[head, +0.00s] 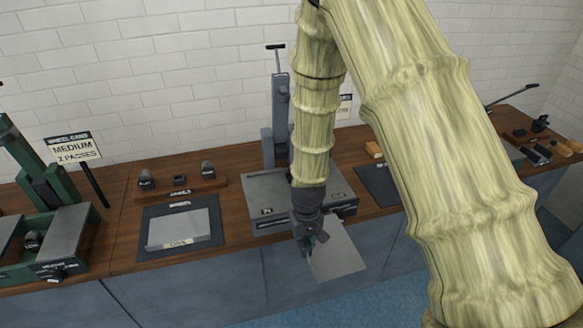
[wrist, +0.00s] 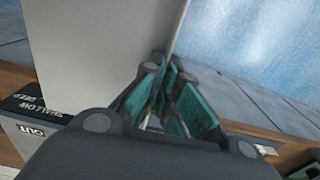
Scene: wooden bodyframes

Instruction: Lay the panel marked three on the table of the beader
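My gripper (head: 309,243) hangs at the front edge of the bench. It is shut on a plain light grey panel (head: 338,257), gripping it near one corner, and holds it out in front of the bench. In the wrist view the panel (wrist: 95,40) rises from between the teal-padded fingers (wrist: 165,92). No number shows on it. Behind my gripper stands a grey machine with a tall post (head: 281,110) and a flat grey table (head: 262,187), partly hidden by my arm. I cannot read a name on it. The wrist view shows a dark label (wrist: 35,105) reading upside down, apparently SHALLOW and DEEP.
Another grey panel (head: 180,227), apparently marked ONE, lies on a dark mat (head: 150,215) to the left. A green machine (head: 40,190) and a card (head: 73,147) reading MEDIUM, 2 PASSES stand farther left. A second mat (head: 377,186) lies right of the grey machine, partly hidden.

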